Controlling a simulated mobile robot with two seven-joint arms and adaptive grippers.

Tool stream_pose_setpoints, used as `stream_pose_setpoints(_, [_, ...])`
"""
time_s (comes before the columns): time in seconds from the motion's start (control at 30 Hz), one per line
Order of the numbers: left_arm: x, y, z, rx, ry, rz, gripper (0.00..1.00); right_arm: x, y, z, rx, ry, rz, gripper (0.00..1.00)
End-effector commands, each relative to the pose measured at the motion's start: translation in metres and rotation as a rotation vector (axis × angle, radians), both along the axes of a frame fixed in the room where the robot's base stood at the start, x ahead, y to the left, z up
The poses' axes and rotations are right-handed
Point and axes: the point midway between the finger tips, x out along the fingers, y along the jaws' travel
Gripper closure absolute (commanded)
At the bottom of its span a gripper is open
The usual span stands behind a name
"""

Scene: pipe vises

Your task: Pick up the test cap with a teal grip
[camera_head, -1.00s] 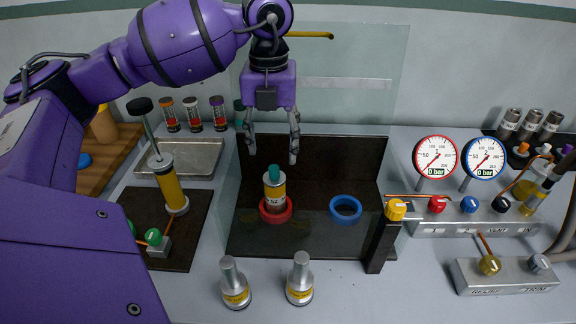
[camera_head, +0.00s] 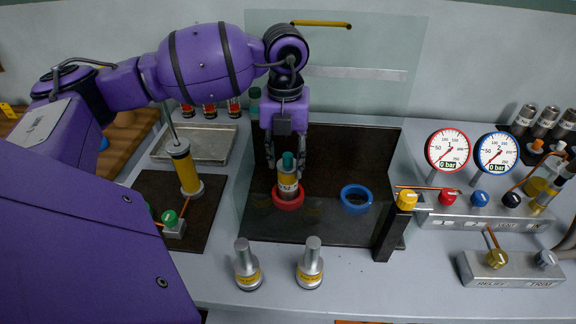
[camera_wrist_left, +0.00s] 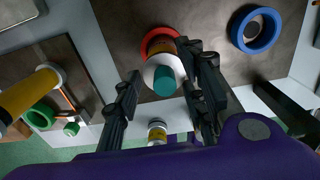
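The test cap with a teal grip (camera_head: 288,184) stands upright in a red ring (camera_head: 289,203) on the dark mat, its teal top upward. In the left wrist view its teal grip (camera_wrist_left: 163,80) shows near the middle, with the red ring (camera_wrist_left: 160,36) around its base. My left gripper (camera_head: 287,160) points down at the cap's top. In the left wrist view my left gripper (camera_wrist_left: 165,88) is open, with its fingers on either side of the teal grip and gaps visible. My right gripper is not in view.
An empty blue ring (camera_head: 356,199) lies right of the cap. Two metal caps (camera_head: 247,265) (camera_head: 310,264) stand in front. A black post with a yellow knob (camera_head: 387,235), gauges (camera_head: 447,149) and valve blocks are right; a yellow pump cylinder (camera_head: 186,168) is left.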

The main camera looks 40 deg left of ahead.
Motion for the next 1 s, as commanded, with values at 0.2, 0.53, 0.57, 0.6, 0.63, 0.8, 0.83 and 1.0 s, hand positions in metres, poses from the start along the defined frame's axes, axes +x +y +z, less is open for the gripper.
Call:
stream_pose_setpoints(0.2, [0.000, 0.000, 0.000, 0.000, 0.000, 0.000, 0.95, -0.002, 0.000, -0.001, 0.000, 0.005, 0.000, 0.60])
stream_pose_setpoints(0.53, [0.000, 0.000, 0.004, 0.000, -0.001, 0.000, 0.95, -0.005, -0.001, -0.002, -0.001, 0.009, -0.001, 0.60])
stream_pose_setpoints(0.57, [0.001, 0.000, 0.006, 0.000, -0.002, 0.000, 0.95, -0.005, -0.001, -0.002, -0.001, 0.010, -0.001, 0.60])
stream_pose_setpoints(0.6, [0.001, 0.000, 0.009, -0.001, -0.003, 0.000, 0.95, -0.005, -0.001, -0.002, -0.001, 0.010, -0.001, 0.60])
stream_pose_setpoints(0.63, [0.001, 0.000, 0.012, -0.001, -0.002, 0.000, 0.95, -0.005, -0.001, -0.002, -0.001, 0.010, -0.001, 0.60])
stream_pose_setpoints(0.8, [-0.002, -0.004, 0.038, 0.000, -0.004, -0.003, 0.95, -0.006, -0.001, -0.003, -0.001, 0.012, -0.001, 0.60])
stream_pose_setpoints(0.83, [-0.006, -0.008, 0.043, 0.000, -0.004, -0.004, 0.95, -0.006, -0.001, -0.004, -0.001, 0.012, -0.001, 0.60])
stream_pose_setpoints(1.0, [-0.027, -0.032, 0.083, -0.001, -0.006, -0.007, 0.95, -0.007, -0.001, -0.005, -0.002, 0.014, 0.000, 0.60])
